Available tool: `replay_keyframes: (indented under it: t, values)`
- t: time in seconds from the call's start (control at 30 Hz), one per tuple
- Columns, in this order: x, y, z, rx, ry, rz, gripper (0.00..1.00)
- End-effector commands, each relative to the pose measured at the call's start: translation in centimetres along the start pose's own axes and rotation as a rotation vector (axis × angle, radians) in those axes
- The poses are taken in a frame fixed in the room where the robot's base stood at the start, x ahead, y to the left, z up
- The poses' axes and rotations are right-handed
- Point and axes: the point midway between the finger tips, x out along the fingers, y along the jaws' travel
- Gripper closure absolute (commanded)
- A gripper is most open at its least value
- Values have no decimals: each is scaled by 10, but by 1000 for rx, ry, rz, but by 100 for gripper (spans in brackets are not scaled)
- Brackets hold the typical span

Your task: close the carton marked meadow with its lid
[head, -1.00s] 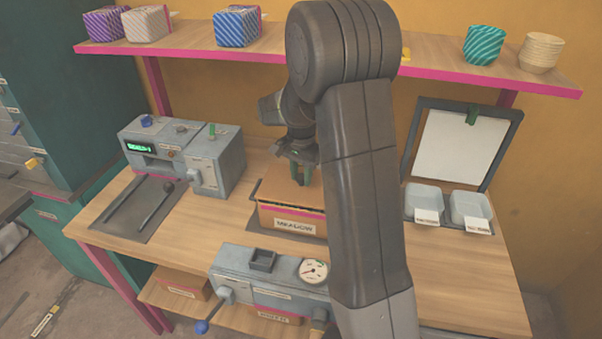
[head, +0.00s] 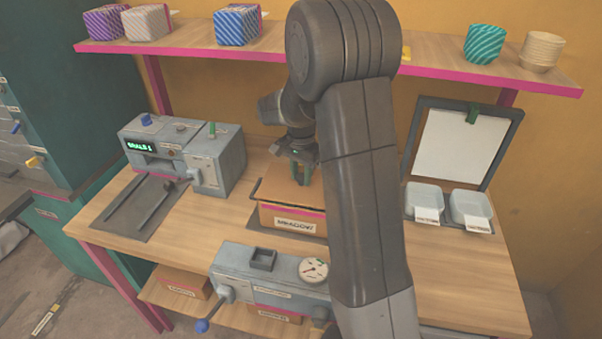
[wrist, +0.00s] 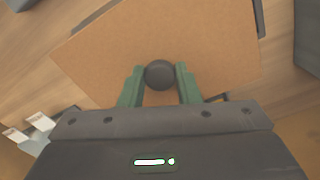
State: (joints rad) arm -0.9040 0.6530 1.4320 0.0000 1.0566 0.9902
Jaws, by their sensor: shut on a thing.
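The carton marked meadow (head: 292,222) stands on a dark mat in the middle of the bench, its label facing front. The brown lid (head: 275,184) lies over its top; whether it is fully seated I cannot tell. In the wrist view the lid (wrist: 190,45) fills most of the picture, with a round dark knob (wrist: 159,75) on it. My gripper (head: 300,178) is above the carton. Its green fingers (wrist: 159,88) are shut on the lid's knob, one on each side. My arm hides the carton's right side in the head view.
A grey machine with a green display (head: 180,155) stands at the left. A grey press with a gauge (head: 270,275) is at the front. Two white trays (head: 425,200) sit by a clipboard (head: 462,145) at the right. A shelf (head: 330,62) crosses behind my arm.

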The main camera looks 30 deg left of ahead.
Motion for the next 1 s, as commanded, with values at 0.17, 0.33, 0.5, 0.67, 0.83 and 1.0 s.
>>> replay_keyframes:
  t: [0.17,0.33,0.5,0.67,0.83,1.0]
  values:
    - [0,0,0,0,0,0,93]
    - [0,0,0,0,0,0,93]
    - [1,0,0,0,0,0,93]
    - [5,0,0,0,0,0,93]
    - [8,0,0,0,0,0,93]
    - [8,0,0,0,0,0,93]
